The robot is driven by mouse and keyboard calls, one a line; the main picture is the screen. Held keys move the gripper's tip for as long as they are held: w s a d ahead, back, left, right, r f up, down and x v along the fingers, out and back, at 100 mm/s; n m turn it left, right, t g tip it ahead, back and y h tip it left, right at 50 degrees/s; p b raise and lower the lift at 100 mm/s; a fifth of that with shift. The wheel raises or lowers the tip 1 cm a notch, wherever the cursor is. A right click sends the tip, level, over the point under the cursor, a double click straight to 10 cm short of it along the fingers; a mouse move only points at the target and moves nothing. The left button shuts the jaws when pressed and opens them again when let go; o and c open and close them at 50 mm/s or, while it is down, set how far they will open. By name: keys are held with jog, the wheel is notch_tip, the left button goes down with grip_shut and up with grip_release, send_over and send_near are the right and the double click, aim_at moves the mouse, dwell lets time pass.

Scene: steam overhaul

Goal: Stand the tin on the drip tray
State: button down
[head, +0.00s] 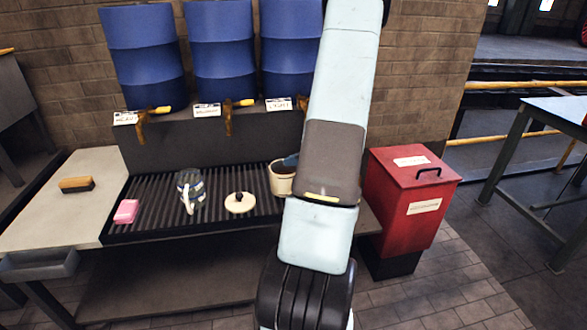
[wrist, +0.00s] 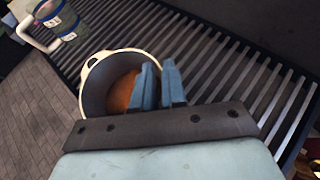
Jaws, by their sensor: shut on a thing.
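The cream tin (head: 281,184) is upright at the right part of the dark slatted drip tray (head: 160,217), partly hidden by my arm. I cannot tell whether its base touches the slats. In the wrist view, the open tin (wrist: 92,91) shows a dark inside with something orange-brown at the bottom, over the tray slats (wrist: 215,55). My gripper (wrist: 160,68) is shut on the tin's wall at the rim, with one blue finger inside it.
A cream lid with a dark knob (head: 240,203), a blue-banded glass jug (head: 190,190) and a pink block (head: 126,211) sit on the tray. A brush (head: 77,184) lies on the left counter. Blue drums (head: 222,55) with taps stand behind. A red bin (head: 412,195) stands right.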

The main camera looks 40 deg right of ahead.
aim_at(292, 168)
jog(key=shift+w+f, duration=0.2)
jog(key=shift+f, duration=0.05)
jog(key=shift+d+f, duration=0.1)
jog(key=shift+f, duration=1.45)
jog(key=c, duration=1.2)
grip_release()
